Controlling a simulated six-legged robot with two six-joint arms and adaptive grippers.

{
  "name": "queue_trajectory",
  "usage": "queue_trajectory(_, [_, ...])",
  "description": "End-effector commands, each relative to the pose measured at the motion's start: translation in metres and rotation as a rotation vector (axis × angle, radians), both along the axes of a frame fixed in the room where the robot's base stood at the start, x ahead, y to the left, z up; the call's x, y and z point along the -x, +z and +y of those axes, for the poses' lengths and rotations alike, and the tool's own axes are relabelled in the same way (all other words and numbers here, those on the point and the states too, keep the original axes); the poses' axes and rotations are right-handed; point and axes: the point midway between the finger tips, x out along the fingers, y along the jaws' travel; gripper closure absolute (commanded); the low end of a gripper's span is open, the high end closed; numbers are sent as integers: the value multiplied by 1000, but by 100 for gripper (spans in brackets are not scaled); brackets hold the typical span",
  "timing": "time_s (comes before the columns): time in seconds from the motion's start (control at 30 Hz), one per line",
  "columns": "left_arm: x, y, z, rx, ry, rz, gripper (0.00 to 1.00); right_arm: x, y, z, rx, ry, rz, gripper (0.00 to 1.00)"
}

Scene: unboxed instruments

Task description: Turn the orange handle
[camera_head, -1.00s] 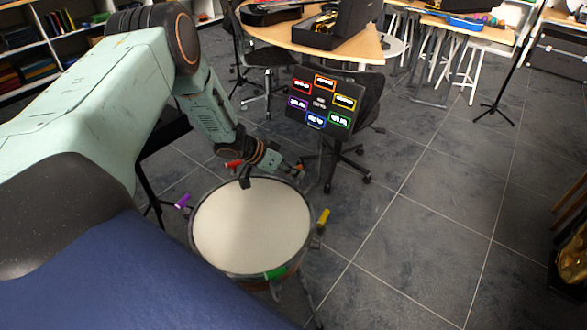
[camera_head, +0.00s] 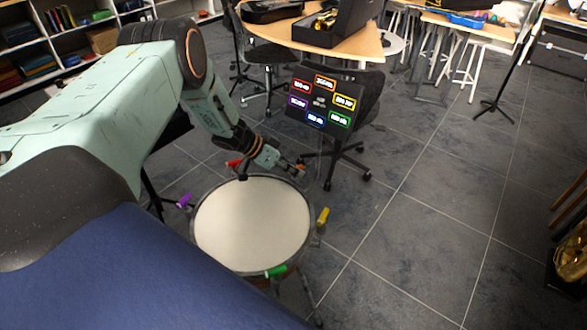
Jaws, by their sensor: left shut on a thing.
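The drum has a pale round head (camera_head: 252,225) and a grey rim with coloured handles around it. My left gripper (camera_head: 295,169) is at the drum's far right edge, shut on the orange handle (camera_head: 300,166). Its fingers cover most of the handle, and only small orange bits show. The red handle (camera_head: 234,163), purple handle (camera_head: 185,200), yellow handle (camera_head: 323,215) and green handle (camera_head: 277,271) also show. The right gripper is not in view.
A dark screen (camera_head: 320,103) with coloured labelled boxes stands just behind the drum, near a black office chair (camera_head: 368,100). A wooden table (camera_head: 285,32) is farther back. The tiled floor to the right (camera_head: 440,200) is clear.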

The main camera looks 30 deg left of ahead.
Motion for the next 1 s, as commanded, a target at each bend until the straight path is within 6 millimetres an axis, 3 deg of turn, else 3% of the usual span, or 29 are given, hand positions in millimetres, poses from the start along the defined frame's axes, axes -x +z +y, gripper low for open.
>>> queue_trajectory(0.03, [3, -3, -2, 3, -2, 8, 100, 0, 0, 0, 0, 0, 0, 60])
queue_trajectory(0.07, [3, -3, -2, 3, -2, 8, 83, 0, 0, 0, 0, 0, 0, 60])
queue_trajectory(0.3, [2, -2, -1, 1, -1, 4, 63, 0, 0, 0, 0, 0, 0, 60])
queue_trajectory(0.67, [2, 2, 2, 1, 2, 0, 63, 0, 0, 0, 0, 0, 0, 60])
queue_trajectory(1.0, [27, 39, 29, 3, 5, -3, 63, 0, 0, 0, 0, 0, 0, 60])
